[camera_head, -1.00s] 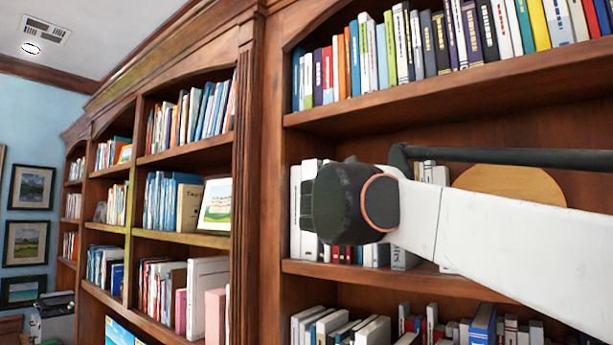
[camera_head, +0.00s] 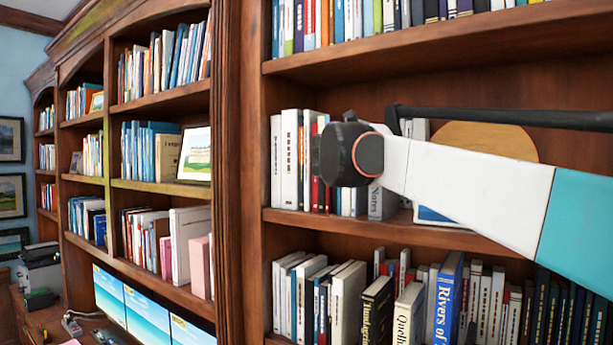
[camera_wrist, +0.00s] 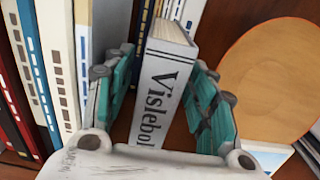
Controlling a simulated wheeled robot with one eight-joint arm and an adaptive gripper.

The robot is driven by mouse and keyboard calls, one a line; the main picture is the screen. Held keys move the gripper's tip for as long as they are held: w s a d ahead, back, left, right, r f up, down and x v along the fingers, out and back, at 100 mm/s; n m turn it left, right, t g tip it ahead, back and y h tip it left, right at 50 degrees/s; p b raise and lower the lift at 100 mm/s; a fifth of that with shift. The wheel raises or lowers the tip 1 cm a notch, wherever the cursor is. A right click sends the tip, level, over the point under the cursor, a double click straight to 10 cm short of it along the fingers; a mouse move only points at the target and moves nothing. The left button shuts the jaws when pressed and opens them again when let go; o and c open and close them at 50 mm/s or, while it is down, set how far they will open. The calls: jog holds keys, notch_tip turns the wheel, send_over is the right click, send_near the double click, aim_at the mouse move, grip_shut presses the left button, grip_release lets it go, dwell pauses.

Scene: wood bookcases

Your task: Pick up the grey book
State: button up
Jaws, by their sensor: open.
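A grey book (camera_wrist: 160,95) with dark lettering reading "Vislebol" stands upright in the wrist view. My gripper (camera_wrist: 166,62) is open, with one teal finger on each side of this book. Its spine faces my palm, and the lower end of the spine is hidden behind it. I cannot tell whether the fingers touch it. In the head view my wrist and arm cross in front of the middle shelf and hide the fingers.
White, blue and red books (camera_wrist: 50,60) stand close on the left in the wrist view. A round wooden disc (camera_wrist: 268,82) is on the right. Shelf boards run above (camera_head: 430,45) and below (camera_head: 320,222) my arm. The lower shelf is packed with books.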

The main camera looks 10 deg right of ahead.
jog(key=p+x, duration=0.1)
jog(key=x, duration=0.3)
jog(key=shift+w+f, duration=0.1)
jog(key=shift+w, duration=0.05)
jog(key=shift+s+a, duration=0.2)
jog(key=shift+c, duration=0.8)
grip_shut()
